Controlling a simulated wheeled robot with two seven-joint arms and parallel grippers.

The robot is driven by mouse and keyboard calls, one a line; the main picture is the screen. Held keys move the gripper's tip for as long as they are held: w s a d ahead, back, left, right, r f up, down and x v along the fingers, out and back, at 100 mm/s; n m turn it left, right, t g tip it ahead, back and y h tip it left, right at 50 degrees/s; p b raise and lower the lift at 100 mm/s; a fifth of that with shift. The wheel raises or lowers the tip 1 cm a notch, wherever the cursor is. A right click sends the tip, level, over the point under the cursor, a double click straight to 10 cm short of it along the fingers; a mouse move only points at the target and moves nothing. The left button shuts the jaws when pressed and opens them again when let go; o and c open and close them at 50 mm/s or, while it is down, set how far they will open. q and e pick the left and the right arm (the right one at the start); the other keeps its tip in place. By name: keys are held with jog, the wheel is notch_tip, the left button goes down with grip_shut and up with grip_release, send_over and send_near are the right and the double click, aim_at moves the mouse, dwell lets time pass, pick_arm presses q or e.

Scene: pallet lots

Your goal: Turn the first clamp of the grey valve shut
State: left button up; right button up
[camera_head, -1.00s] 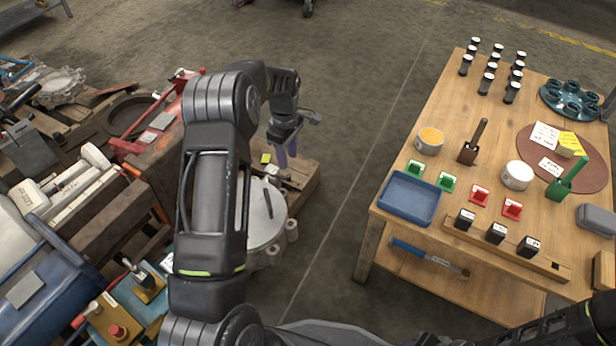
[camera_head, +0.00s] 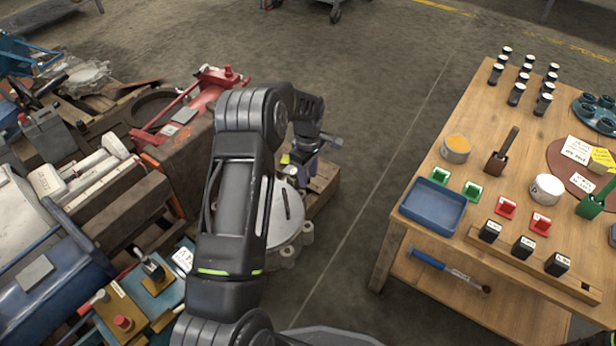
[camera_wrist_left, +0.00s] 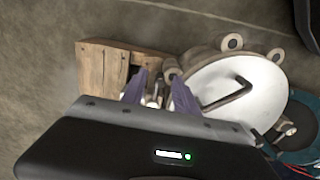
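A round pale grey valve (camera_head: 290,208) with a dark bar handle and lugs around its rim lies left of centre, partly behind my left arm. In the left wrist view the valve (camera_wrist_left: 262,82) fills the right of centre. My right gripper is not in view.
A wooden block (camera_wrist_left: 103,72) lies beside the valve. Cluttered pallets with a red tool (camera_head: 200,100) and a blue machine (camera_head: 60,275) stand at left. A wooden table (camera_head: 425,165) with a blue tray (camera_head: 433,206) stands at right. Bare floor lies between.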

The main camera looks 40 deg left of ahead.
pick_arm(q)
jog(key=shift+c, duration=0.6)
grip_shut()
